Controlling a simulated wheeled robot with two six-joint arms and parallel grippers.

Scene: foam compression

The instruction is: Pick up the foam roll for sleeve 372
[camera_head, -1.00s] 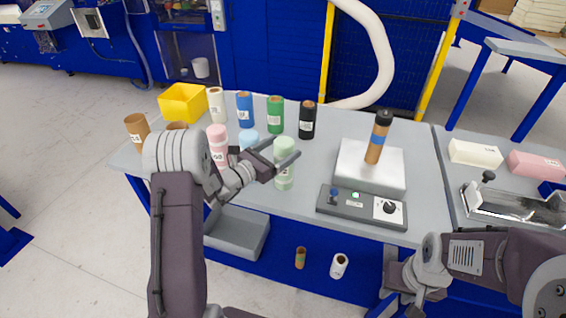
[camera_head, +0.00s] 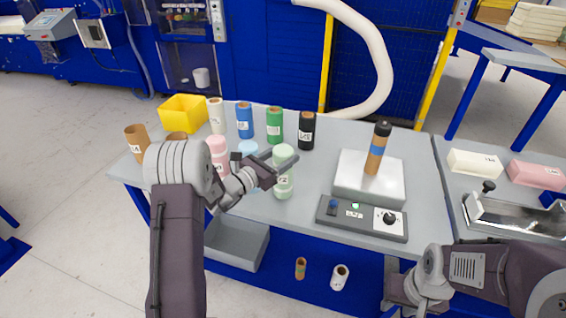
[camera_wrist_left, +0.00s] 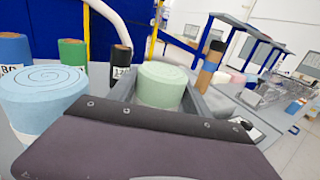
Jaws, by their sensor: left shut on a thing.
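A pale green foam roll (camera_head: 283,184) stands upright at the table's front, left of the control box. My left gripper (camera_head: 281,163) is shut on it, with a finger on either side of its upper part. In the left wrist view the green roll (camera_wrist_left: 160,85) sits between the grey fingers, its spiral top showing. The roll's label is too small to read, and I cannot tell whether its base touches the table. My right arm (camera_head: 470,268) is folded at the lower right, its gripper out of view.
A light blue roll (camera_wrist_left: 42,100) and a pink roll (camera_head: 217,150) stand close to the left gripper. White, blue (camera_head: 244,120), green (camera_head: 275,125) and black (camera_head: 306,131) rolls stand behind. A control box (camera_head: 362,218) and a grey block with a brown tube (camera_head: 376,150) are right.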

